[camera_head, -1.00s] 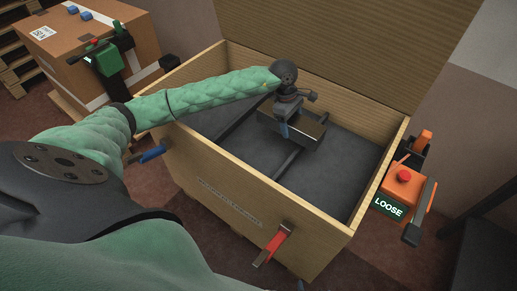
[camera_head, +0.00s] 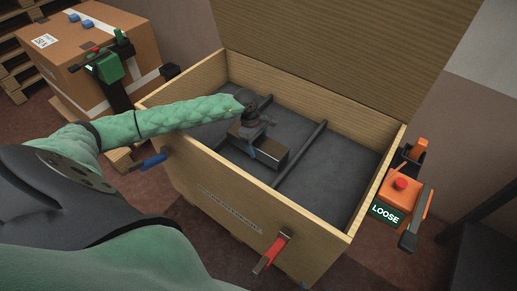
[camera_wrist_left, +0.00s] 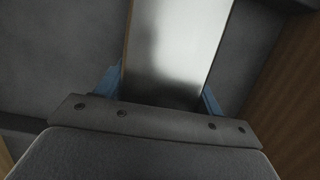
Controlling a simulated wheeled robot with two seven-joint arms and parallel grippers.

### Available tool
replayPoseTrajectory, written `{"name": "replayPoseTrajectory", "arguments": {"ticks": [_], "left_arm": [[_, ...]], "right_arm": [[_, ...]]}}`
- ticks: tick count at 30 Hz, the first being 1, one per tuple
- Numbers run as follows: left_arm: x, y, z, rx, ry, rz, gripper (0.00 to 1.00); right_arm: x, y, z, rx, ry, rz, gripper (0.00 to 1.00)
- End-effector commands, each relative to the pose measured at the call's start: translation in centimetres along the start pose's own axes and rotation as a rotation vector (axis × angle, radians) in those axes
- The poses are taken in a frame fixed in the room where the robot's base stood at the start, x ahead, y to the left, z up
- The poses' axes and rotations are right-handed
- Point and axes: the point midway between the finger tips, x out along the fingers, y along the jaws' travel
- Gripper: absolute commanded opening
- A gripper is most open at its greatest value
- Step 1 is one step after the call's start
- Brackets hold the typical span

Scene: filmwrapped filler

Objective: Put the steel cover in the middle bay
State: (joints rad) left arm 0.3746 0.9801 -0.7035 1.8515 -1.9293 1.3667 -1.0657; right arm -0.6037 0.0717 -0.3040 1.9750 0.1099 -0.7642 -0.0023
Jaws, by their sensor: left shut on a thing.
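The steel cover (camera_head: 272,152) is a boxy metal piece with a shiny face. My left gripper (camera_head: 252,150) is shut on it, inside the open wooden crate (camera_head: 215,193). In the left wrist view the cover (camera_wrist_left: 170,55) sits between the blue fingertips of the gripper (camera_wrist_left: 160,90). In the head view the cover is just left of a dark divider bar (camera_head: 302,153) on the crate's dark lining, over what looks like the middle bay. I cannot tell whether it touches the bottom. My arm hides part of the left side. My right gripper is out of view.
The crate's raised lid (camera_head: 340,60) stands behind it. A red latch (camera_head: 272,252) and a blue latch (camera_head: 152,161) stick out from its walls. An orange device (camera_head: 405,195) labelled LOOSE is at right. A cardboard box (camera_head: 75,60) stands at left. The right bay is clear.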

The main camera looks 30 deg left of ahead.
Motion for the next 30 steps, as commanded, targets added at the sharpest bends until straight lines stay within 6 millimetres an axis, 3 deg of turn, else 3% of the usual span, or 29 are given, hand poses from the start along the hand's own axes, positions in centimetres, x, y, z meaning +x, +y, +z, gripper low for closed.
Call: {"name": "replayPoseTrajectory", "arguments": {"ticks": [7, 23, 24, 26, 30], "left_arm": [[2.5, 0.0, -0.7, 0.000, -0.001, 0.001, 0.29], [2.8, 0.0, -0.7, 0.001, 0.000, 0.001, 0.29], [2.8, 0.0, -0.7, 0.000, 0.000, 0.000, 0.76], [2.8, 0.0, -0.7, 0.000, 0.000, 0.000, 0.88], [2.8, 0.0, -0.7, 0.000, 0.000, 0.000, 0.90]], "right_arm": [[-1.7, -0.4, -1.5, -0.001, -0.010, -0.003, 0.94], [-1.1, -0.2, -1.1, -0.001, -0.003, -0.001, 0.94], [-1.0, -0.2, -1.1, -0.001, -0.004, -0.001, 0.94], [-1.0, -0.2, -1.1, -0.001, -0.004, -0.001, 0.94], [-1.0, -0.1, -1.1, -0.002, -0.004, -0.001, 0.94]]}}
